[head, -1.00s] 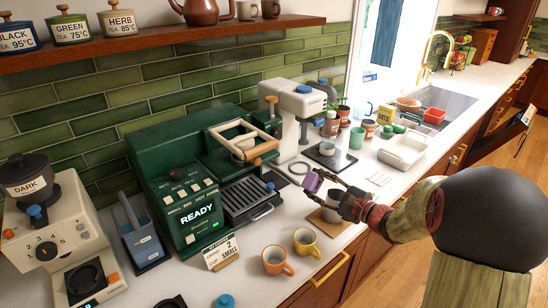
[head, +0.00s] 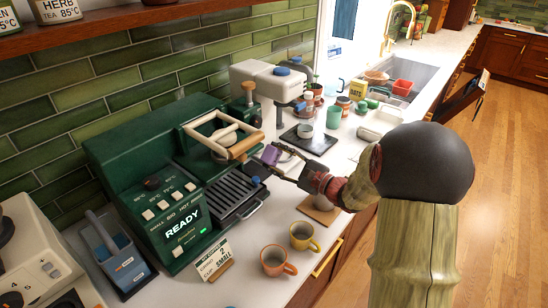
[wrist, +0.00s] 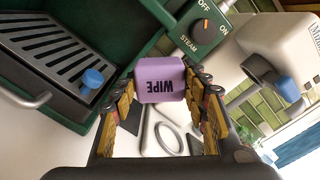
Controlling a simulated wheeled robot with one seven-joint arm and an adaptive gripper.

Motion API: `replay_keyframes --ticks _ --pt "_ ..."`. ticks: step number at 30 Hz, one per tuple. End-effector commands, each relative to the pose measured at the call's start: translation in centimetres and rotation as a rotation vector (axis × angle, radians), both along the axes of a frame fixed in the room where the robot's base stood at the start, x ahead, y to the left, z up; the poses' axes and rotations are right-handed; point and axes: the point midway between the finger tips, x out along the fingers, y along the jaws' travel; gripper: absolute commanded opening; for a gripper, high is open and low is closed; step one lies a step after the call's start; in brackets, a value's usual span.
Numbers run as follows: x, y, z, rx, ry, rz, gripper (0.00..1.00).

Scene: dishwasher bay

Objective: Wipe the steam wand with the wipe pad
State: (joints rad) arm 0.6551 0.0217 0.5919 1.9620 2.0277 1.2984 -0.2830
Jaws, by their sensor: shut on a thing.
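The purple wipe pad (wrist: 160,80), marked WIPE, is clamped between the fingers of my gripper (wrist: 170,92). In the head view the pad (head: 271,154) and my gripper (head: 280,160) are at the right end of the green coffee machine (head: 165,205), above the counter beside the drip tray. The steam wand is hard to make out. A short silver piece (wrist: 186,43) by the STEAM label, just beyond the pad in the wrist view, may be part of it. I cannot tell whether the pad touches it. The orange-marked steam knob (wrist: 204,31) is on the green panel.
The drip tray (head: 225,192) juts out left of my gripper. An orange cup (head: 277,262) and a yellow cup (head: 304,236) stand at the counter's front.

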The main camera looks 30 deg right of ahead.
Motion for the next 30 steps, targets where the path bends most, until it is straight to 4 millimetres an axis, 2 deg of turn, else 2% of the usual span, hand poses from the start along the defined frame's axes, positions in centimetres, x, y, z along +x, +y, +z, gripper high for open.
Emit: replay_keyframes --ticks 18,30 --pt "4.8 2.0 0.0 -0.001 0.0 0.002 0.24" --pt "5.2 2.2 0.0 0.0 0.0 0.0 0.24"
